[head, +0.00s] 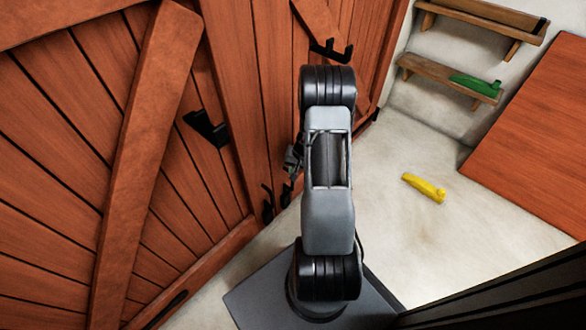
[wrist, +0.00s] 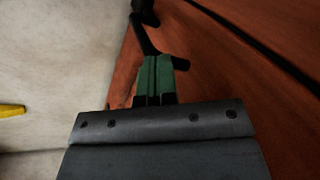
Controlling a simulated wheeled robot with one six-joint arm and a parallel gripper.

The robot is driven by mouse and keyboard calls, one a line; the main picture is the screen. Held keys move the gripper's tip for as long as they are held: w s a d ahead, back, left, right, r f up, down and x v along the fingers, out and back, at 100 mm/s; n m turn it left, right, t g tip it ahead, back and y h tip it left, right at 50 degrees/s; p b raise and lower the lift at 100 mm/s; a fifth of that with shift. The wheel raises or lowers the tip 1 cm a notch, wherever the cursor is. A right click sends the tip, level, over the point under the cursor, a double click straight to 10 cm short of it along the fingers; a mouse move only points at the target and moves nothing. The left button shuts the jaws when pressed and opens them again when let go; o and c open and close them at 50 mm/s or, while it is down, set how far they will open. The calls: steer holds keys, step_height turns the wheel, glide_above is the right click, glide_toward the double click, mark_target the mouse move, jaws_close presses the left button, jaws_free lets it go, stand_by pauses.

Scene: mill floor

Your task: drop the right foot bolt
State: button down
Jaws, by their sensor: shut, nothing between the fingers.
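The right foot bolt (head: 286,195) is a small black fitting low on the wooden doors, partly behind my arm in the head view. A black rod with a side handle (wrist: 149,42) shows in the wrist view just beyond my fingertips, and it looks like this bolt. My gripper (wrist: 156,58) is shut with its green fingers together and nothing between them. The fingertips overlap the handle in the picture; I cannot tell whether they touch it. In the head view my gripper (head: 292,160) is mostly hidden by the arm. A similar black bolt (head: 268,204) sits just left.
Black brackets stick out from the left door (head: 205,128) and right door (head: 331,50). A yellow object (head: 424,187) lies on the pale floor. Wall shelves (head: 450,80), one holding a green object (head: 475,85), and a reddish wooden panel (head: 535,135) are at right.

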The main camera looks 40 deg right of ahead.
step_height(320, 180, down, 5)
steer(key=b, duration=0.4)
steer(key=shift+r, duration=0.1)
steer(key=shift+s+d+r+p, duration=0.1)
steer(key=shift+r+p, duration=0.45)
steer(key=shift+p, duration=0.05)
steer(key=p+v, duration=0.6)
steer(key=v, duration=0.7)
steer(key=shift+r, duration=0.15)
steer(key=shift+d, duration=0.1)
steer(key=w+a+r+n+p, duration=0.1)
steer(key=a+r+p, duration=0.3)
steer(key=r, duration=0.5)
steer(key=a+r+n+p, duration=0.1)
steer(key=a+r+p, duration=0.2)
steer(key=r+p, duration=0.35)
steer(key=s+a+r+n+h+p, duration=0.1)
steer(key=a+r+p, duration=0.5)
steer(key=r, duration=0.6)
steer(key=s+a+r+n+p, duration=0.3)
steer(key=s+a+r+p, duration=0.2)
steer(key=r, duration=0.8)
steer(key=s+a+r+n+t+h+p, duration=0.1)
steer(key=s+a+r+p, duration=0.4)
steer(key=r+p, duration=0.5)
step_height(320, 180, up, 3)
steer(key=shift+a+f+n+h, duration=0.2)
steer(key=shift+a+n+h, duration=0.1)
steer(key=shift+a+n, duration=0.45)
